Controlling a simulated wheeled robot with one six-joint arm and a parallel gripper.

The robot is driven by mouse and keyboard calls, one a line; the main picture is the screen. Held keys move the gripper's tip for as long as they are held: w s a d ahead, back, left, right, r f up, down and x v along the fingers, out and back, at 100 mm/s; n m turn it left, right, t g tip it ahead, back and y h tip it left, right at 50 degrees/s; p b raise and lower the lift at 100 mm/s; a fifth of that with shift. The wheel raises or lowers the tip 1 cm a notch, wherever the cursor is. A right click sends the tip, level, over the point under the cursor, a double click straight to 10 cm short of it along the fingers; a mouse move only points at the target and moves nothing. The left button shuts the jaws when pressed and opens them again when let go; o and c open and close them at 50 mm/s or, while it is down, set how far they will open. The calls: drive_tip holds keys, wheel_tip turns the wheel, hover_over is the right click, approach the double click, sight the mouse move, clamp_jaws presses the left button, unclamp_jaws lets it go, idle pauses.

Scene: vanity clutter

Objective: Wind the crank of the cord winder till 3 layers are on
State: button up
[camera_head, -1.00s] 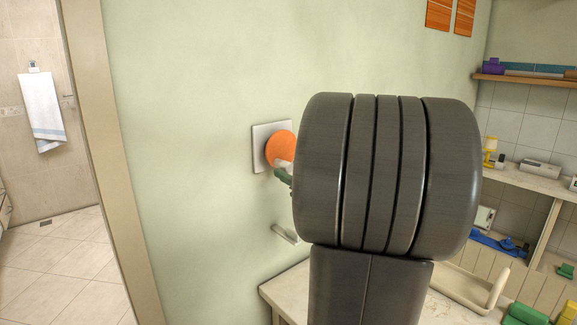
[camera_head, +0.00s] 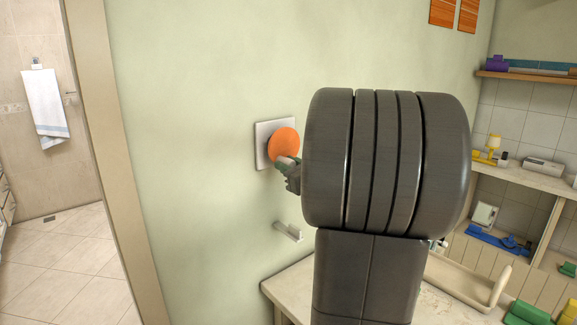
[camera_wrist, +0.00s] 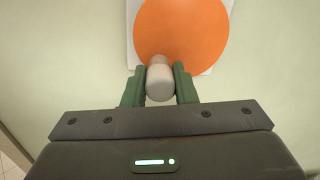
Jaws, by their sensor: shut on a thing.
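The cord winder is an orange round drum (camera_head: 284,144) on a pale square plate (camera_head: 262,135) fixed to the green wall. The drum also fills the top of the wrist view (camera_wrist: 182,35). A pale, rounded crank handle (camera_wrist: 160,80) stands out at the drum's lower left edge. My gripper (camera_wrist: 160,84) is shut on this handle, with one green finger on each side. In the head view my gripper (camera_head: 288,172) shows only partly, at the drum's lower edge; my arm hides the rest. No cord or layers can be made out.
A small pale wall bracket (camera_head: 288,232) sits below the winder. A counter with a beige tray (camera_head: 465,290) is at lower right, and shelves (camera_head: 530,78) are farther right. The wall left of the winder is clear up to the door frame (camera_head: 112,160).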

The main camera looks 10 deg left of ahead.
sight(297, 143)
drive_tip(key=shift+f, duration=0.15)
